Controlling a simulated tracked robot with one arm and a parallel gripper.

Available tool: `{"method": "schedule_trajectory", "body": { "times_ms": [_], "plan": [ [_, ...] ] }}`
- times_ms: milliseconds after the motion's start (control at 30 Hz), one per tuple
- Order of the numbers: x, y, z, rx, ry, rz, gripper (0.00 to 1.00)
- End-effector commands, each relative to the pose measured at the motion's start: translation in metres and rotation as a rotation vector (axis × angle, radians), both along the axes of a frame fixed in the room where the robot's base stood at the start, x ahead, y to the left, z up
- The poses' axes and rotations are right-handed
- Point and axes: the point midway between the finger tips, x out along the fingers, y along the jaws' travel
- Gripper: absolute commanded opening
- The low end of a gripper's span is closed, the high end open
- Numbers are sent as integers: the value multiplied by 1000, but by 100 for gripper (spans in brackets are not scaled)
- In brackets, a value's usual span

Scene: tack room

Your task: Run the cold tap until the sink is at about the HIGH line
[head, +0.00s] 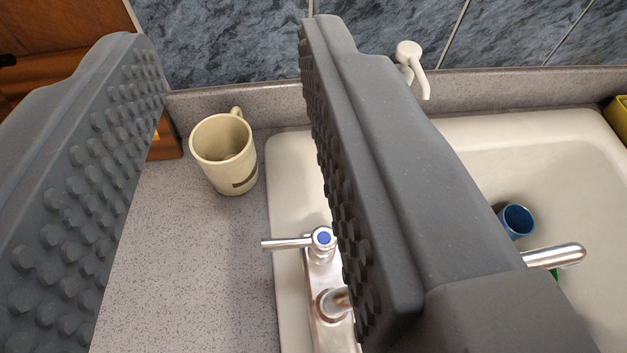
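My gripper (228,40) is open and empty, its two dark studded fingers large in the foreground. The cold tap lever (288,243) is chrome with a blue dot on its hub and points left. It sits just left of my right finger, on the chrome tap body (325,330). The spout (555,256) shows right of that finger, which hides its middle. No stream shows below its visible end. The off-white sink (550,140) is partly covered by the finger. I cannot make out a HIGH line or a water level.
A cream mug (222,155) stands on the speckled counter (190,270) between my fingers. A blue cup (516,220) is in the sink, with a bit of something green (554,274) near the spout. A white fixture (410,62) stands behind the sink. A yellow item (618,118) is at right.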

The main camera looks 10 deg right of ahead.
Motion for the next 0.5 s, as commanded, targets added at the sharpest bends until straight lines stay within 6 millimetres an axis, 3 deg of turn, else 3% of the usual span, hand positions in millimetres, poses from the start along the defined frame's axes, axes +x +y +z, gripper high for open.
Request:
{"method": "schedule_trajectory", "body": {
  "times_ms": [367, 500],
  "plan": [
    [0, 0, 0, -1, 2, 0, 34],
    [9, 0, 2, -35, 36, 10, 34]
  ]
}}
